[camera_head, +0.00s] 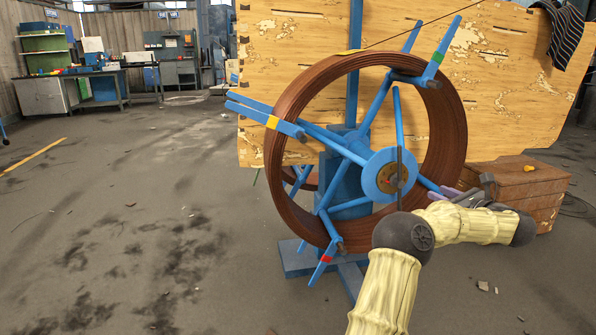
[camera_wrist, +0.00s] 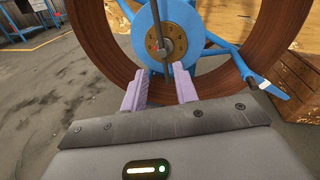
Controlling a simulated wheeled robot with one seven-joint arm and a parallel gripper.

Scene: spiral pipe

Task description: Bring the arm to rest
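My gripper (camera_wrist: 158,85) shows in the wrist view with its two pale purple fingers apart and nothing between them. The fingers point toward the blue hub (camera_wrist: 160,38) of the spoked wheel, and they appear apart from it. In the head view my gripper (camera_head: 450,193) is partly hidden behind my bent arm, at the lower right of the wheel. The wheel has blue spokes and a round hub (camera_head: 378,174) with a brass-coloured centre. It carries a thick coil of brown pipe (camera_head: 290,120) and stands on a blue base (camera_head: 300,262).
A large worn wooden panel (camera_head: 480,90) stands behind the wheel, with a striped cloth (camera_head: 567,35) over its top right. A wooden crate (camera_head: 525,185) with a small yellow item (camera_head: 529,168) is at the right. Workbenches (camera_head: 42,95) line the far left. The left floor is largely clear.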

